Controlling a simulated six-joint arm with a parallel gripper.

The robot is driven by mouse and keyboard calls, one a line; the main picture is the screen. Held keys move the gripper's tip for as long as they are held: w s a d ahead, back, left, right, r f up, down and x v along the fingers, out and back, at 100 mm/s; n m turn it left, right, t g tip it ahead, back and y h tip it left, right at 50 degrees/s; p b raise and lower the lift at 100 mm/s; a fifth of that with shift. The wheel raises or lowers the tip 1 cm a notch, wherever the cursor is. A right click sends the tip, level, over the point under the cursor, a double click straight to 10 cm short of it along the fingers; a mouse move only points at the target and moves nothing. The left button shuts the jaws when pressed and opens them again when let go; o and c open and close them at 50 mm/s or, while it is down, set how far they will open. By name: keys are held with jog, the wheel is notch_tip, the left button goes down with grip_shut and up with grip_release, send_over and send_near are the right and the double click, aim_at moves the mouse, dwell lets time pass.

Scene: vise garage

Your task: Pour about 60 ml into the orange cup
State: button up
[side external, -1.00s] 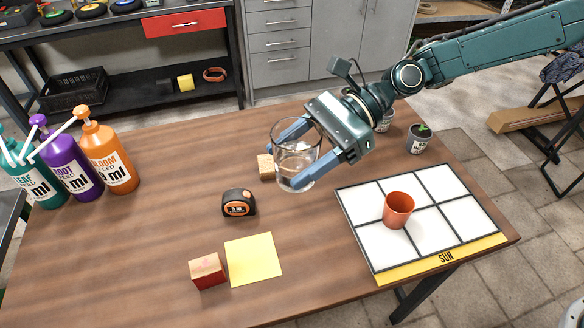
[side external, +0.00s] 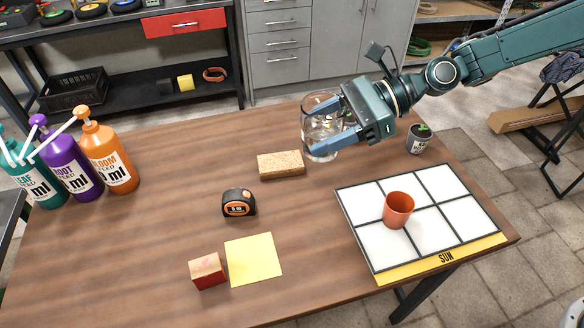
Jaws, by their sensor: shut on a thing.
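The orange cup (side external: 398,210) stands upright on the white grid mat (side external: 447,181), in its near row towards the middle. My gripper (side external: 322,138) is shut on a clear glass vessel (side external: 318,112), with its blue fingers on either side of the glass. The glass is roughly upright, behind and to the left of the cup and well apart from it. I cannot tell how much liquid is in the glass, or whether its base touches the table. The inside of the cup shows no clear liquid level.
A sponge-like block (side external: 281,165), a tape measure (side external: 239,202), a yellow sheet (side external: 253,259) and a red block (side external: 207,271) lie left of the mat. A small potted plant (side external: 419,139) stands behind it. Several pump bottles (side external: 108,160) stand far left.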

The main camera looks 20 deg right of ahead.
jog(key=w+d+f+m+t+h, duration=0.1)
jog(key=w+d+m+t+h, duration=0.15)
jog(key=d, duration=0.65)
jog(key=w+d+m+t+h, duration=0.15)
jog(key=d+m+t, duration=0.25)
jog(key=d, duration=0.4)
jog(key=w+d+f+m+t+h, duration=0.15)
jog(key=d+m+t, duration=0.25)
jog(key=d, duration=0.5)
jog(key=s+f+n+g+y, duration=0.2)
jog(key=f+n+g, duration=0.2)
jog(key=s+d+f+n+g+y, duration=0.1)
jog(key=s+f+n+g, duration=0.2)
jog(key=f+n+g, duration=0.1)
jog(key=s+f+n+g+y, duration=0.2)
jog(key=s+f+n+g, duration=0.1)
jog(key=f+n+g, duration=0.1)
jog(key=shift+d+f+g+y, duration=0.15)
jog(key=shift+f+g+y, duration=0.15)
jog(key=shift+f, duration=0.3)
jog(key=shift+s+d+f+n+g, duration=0.45)
jog(key=shift+s+f+n+g, duration=0.2)
jog(key=shift+s+n+g, duration=0.25)
jog(key=shift+w+a+r+h, duration=0.1)
jog(key=shift+h, duration=0.35)
